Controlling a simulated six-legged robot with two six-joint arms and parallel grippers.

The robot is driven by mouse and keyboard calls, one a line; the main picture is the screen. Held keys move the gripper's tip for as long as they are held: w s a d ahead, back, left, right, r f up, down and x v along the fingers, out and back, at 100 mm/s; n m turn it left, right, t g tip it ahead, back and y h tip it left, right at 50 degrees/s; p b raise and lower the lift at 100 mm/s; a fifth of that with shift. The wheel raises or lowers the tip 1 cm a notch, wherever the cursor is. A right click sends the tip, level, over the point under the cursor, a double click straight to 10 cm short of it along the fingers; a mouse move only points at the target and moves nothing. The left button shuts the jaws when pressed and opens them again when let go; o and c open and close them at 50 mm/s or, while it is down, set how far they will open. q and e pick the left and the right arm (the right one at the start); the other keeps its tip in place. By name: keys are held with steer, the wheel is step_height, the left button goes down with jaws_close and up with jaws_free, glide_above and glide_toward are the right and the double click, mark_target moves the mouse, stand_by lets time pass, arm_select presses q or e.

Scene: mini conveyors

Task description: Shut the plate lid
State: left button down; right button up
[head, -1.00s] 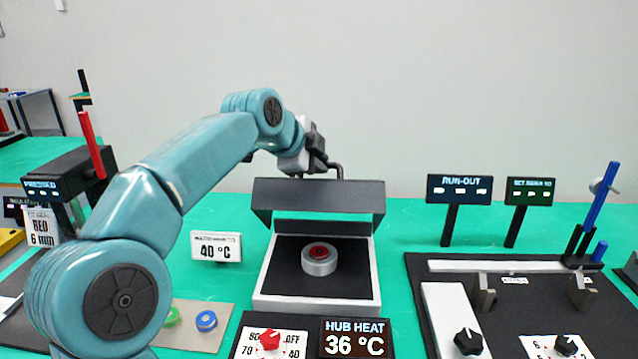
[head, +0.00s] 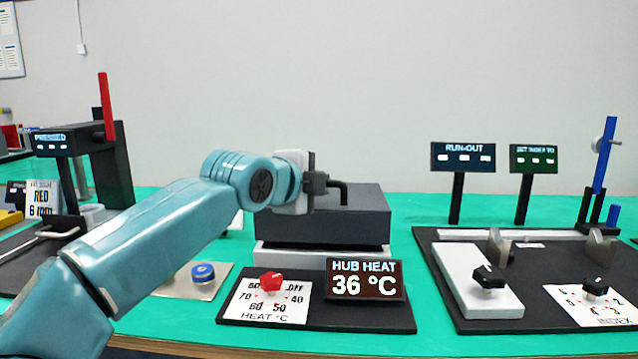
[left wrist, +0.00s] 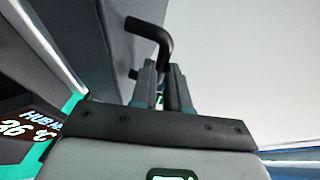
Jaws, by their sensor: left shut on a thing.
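The plate lid (head: 345,225) is a dark grey box-shaped cover. In the head view it lies level over the white plate base (head: 320,256), with no clear gap between them. The hub and the plate's dark top are hidden under it. My right gripper is not in view.
In front stand the HUB HEAT display (head: 365,280), reading 36 °C, and the red heat knob (head: 271,283). A press with a red lever (head: 106,105) stands far left. The run-out station (head: 480,282) is right.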

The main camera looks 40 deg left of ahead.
mark_target(315, 234)
arm_select(q)
steer(key=shift+s+f+b, duration=0.3)
steer(key=shift+f+b, duration=0.1)
steer(key=shift+f, duration=0.45)
steer(key=shift+d+f, duration=0.15)
steer(key=shift+f, duration=0.55)
steer(key=shift+w, duration=0.1)
steer(key=c, duration=1.1)
jaws_free()
steer(key=shift+s, duration=0.25)
steer(key=p+v, duration=0.3)
steer(key=v, duration=1.3)
steer(key=shift+r, duration=0.35)
